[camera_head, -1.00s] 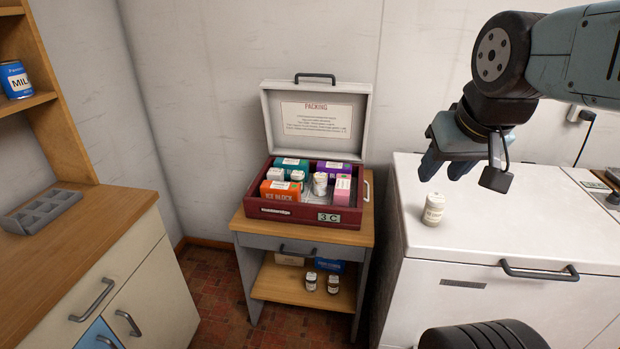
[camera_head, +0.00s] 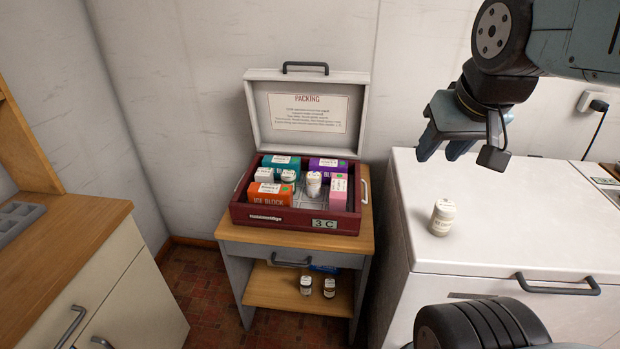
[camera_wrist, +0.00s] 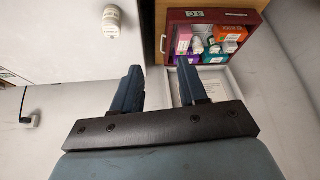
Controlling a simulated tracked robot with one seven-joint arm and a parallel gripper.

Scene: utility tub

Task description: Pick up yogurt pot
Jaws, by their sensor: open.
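A small white pot (camera_head: 442,217) with a pale label stands upright on the white chest top, near its left front part. Its label is too small to read, so I cannot confirm that it is the yogurt pot. The pot also shows at the top left of the wrist view (camera_wrist: 111,21). My gripper (camera_head: 440,150) hangs above and behind the pot in the head view, apart from it. In the wrist view its two blue fingers (camera_wrist: 159,70) are spread with nothing between them.
An open red box (camera_head: 270,218) with cartons and several small white pots stands on a wooden stand (camera_head: 230,228). Two jars (camera_head: 317,287) sit on its lower shelf. The white chest (camera_head: 500,235) is mostly clear on top. A wooden counter (camera_head: 70,240) stands at left.

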